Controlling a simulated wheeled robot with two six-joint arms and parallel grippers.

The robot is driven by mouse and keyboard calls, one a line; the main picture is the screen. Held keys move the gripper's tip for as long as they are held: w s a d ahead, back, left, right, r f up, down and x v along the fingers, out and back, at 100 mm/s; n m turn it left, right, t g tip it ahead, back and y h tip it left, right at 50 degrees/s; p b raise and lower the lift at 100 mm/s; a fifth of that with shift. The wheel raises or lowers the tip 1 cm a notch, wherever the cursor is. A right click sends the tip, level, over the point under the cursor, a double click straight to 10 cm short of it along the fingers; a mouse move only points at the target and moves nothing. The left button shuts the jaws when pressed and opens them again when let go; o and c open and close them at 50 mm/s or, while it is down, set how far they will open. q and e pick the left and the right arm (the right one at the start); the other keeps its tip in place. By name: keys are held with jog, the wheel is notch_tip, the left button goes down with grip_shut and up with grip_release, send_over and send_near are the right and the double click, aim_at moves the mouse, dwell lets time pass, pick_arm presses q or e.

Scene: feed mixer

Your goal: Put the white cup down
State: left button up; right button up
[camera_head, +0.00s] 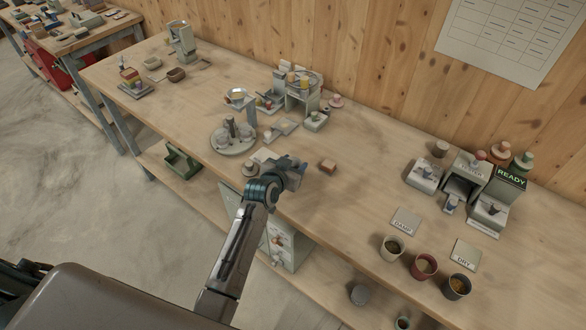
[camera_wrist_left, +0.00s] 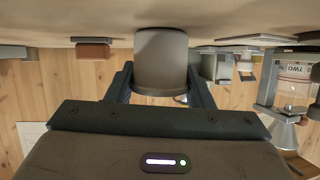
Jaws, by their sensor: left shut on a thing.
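My left gripper (camera_head: 292,176) is over the front part of the workbench, left of a small brown block (camera_head: 328,166). In the left wrist view, which is upside down, its two fingers (camera_wrist_left: 160,88) are shut around a round, plain cup (camera_wrist_left: 160,60). The cup looks grey-brown in the shade, so I cannot tell if it is white. Its base end is close to the bench top; I cannot tell if it touches. In the head view the gripper hides most of it. A separate pale cup (camera_head: 391,249) with brown contents stands at the front edge. My right gripper is not in view.
A red cup (camera_head: 424,267) and a dark cup (camera_head: 457,287) stand near the front edge, by two label cards (camera_head: 406,221). A round tray (camera_head: 232,139) with grey vessels is left of my gripper. Machines (camera_head: 463,182) stand right.

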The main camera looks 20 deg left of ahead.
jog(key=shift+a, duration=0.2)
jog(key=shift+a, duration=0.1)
pick_arm(q)
jog(key=shift+f, duration=0.15)
jog(key=o, duration=0.9)
jog(key=shift+o, duration=0.2)
